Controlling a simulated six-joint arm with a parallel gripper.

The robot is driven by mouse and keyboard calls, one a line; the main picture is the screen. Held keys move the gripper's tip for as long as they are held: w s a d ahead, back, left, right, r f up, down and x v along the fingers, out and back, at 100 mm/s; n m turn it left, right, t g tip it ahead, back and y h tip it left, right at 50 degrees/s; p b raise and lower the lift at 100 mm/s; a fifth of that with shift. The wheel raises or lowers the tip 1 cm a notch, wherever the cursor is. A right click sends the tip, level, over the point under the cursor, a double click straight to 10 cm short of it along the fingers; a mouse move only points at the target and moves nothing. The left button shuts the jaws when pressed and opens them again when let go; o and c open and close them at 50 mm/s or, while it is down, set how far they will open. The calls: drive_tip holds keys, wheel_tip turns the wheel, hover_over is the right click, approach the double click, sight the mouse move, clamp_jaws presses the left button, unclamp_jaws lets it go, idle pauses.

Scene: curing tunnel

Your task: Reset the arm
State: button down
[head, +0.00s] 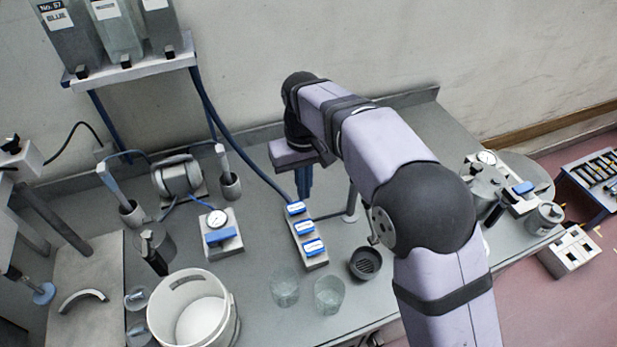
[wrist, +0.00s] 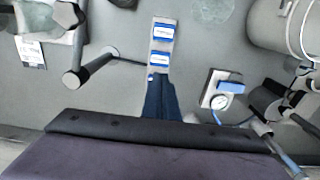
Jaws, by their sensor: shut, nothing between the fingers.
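My gripper (head: 304,194) is at the back middle of the bench in the head view, with its dark blue fingers pointing down. In the wrist view its fingers (wrist: 158,82) lie together with nothing between them. The fingertips are close to the far end of a grey strip (head: 318,262) that carries several blue-labelled switches; the strip also shows in the wrist view (wrist: 155,44). I cannot tell how far above the bench the fingertips are, or whether they touch the strip.
A white bucket (head: 152,318), two clear beakers (head: 285,287) and a dark round cup (head: 365,264) stand at the front. A gauge box (head: 219,236) is left of the strip. A thin post (head: 351,205) stands just right of my gripper. A blue hose (head: 240,143) runs behind.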

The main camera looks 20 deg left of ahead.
drive_tip(key=w+d+r+m+t+p, duration=0.15)
drive_tip(key=w+d, duration=0.25)
drive_tip(key=d, duration=0.5)
drive_tip(key=w+d+m+p, duration=0.1)
drive_tip(key=w+d+p, duration=0.15)
drive_tip(key=d, duration=0.55)
drive_tip(key=s+d+f+m+g+b, duration=0.1)
drive_tip(key=s+d+f+m+b, duration=0.1)
drive_tip(key=s+d, duration=0.8)
drive_tip(key=s+d+f+m+b, duration=0.2)
drive_tip(key=s+d+f+m, duration=0.2)
drive_tip(key=s+d, duration=0.5)
drive_tip(key=shift+s+d+f+g, duration=0.35)
drive_tip(key=shift+d+f, duration=0.2)
drive_tip(key=shift+f, duration=0.25)
